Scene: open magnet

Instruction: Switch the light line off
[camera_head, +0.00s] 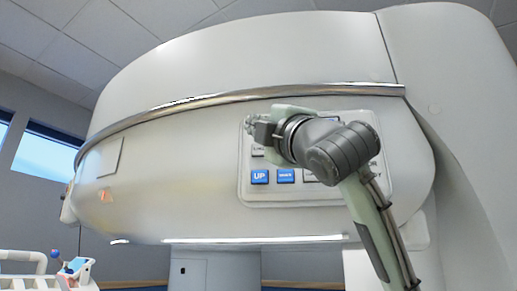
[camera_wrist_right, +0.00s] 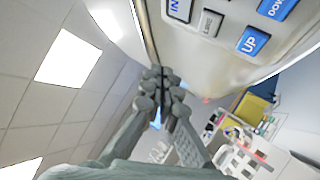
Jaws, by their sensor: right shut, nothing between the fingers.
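The button panel (camera_head: 246,190) is on the front of the large white magnet housing. A small pale button (camera_head: 257,151) sits above the blue UP button (camera_head: 260,177); it also shows in the right wrist view (camera_wrist_right: 209,22), its label too small to read surely. My right gripper (camera_head: 252,127) is shut and empty, in front of the panel's upper left part. In the right wrist view the fingertips (camera_wrist_right: 163,76) are closed together, left of and below the buttons in the picture. My right arm hides the panel's upper middle. My left gripper is not in view.
A blue DOWN button (camera_head: 286,176) is right of UP. A metal rail (camera_head: 250,95) curves across the housing above the panel. A bright white strip (camera_head: 255,240) runs along the lower edge. A cart-like white object (camera_head: 75,270) stands at the lower left.

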